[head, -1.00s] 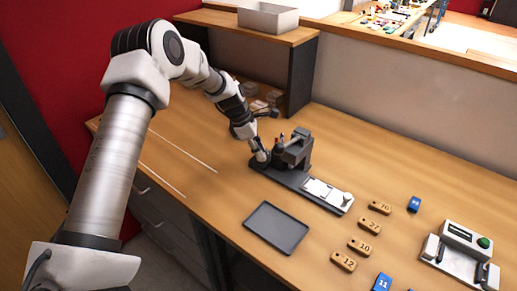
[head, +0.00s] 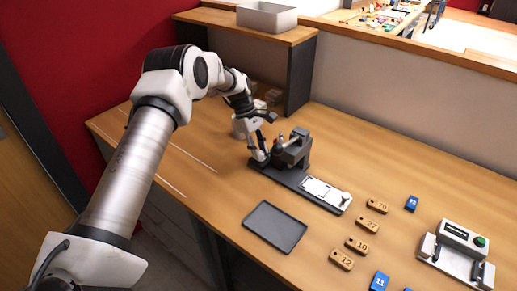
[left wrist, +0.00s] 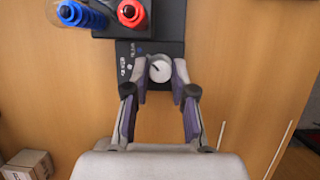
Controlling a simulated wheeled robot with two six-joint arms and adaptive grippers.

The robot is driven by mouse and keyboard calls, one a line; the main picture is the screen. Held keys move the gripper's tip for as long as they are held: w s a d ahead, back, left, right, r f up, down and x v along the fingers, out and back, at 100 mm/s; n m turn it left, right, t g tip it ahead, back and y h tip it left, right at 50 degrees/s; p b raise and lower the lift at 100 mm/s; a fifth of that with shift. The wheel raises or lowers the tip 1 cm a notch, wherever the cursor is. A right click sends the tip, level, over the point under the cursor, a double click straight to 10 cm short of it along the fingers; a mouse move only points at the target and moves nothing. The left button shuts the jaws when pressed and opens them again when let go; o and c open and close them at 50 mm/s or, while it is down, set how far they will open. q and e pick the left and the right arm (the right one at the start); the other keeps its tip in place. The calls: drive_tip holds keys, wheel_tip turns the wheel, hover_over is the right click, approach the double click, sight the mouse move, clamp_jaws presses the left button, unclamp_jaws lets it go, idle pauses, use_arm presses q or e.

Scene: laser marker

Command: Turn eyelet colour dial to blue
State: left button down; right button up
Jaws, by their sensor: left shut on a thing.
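The eyelet colour dial (left wrist: 160,71) is a round pale knob with a dark pointer line, on the near end of the dark machine base (left wrist: 125,75). The pointer slants to the upper left in the left wrist view. Small marks, some white and one bluish, sit left of it; I cannot read them. My left gripper (left wrist: 159,75) has a finger on each side of the dial and is shut on it. In the head view the left gripper (head: 262,155) is at the left end of the marking machine (head: 290,152), and hides the dial. My right gripper is not in view.
Blue (left wrist: 77,14) and red (left wrist: 131,12) round parts stand just beyond the dial. A dark tray (head: 275,227) lies in front of the machine. Several numbered tags, including a tan one (head: 341,260), and a white device (head: 457,253) lie to the right. A shelf stands behind.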

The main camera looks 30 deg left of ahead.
use_arm(q)
drive_tip(key=shift+s+f, duration=0.15)
drive_tip(key=shift+f, duration=0.05)
drive_tip(key=c, duration=1)
unclamp_jaws()
drive_tip(key=shift+o, duration=0.2)
drive_tip(key=shift+r, duration=0.1)
drive_tip(key=shift+w+a+r, duration=0.15)
drive_tip(key=shift+w+r, duration=0.05)
drive_tip(key=shift+r, duration=0.3)
drive_tip(key=v, duration=1)
drive_tip(key=shift+r, duration=0.4)
drive_tip(key=shift+a+f, duration=0.1)
drive_tip(key=shift+a, duration=0.05)
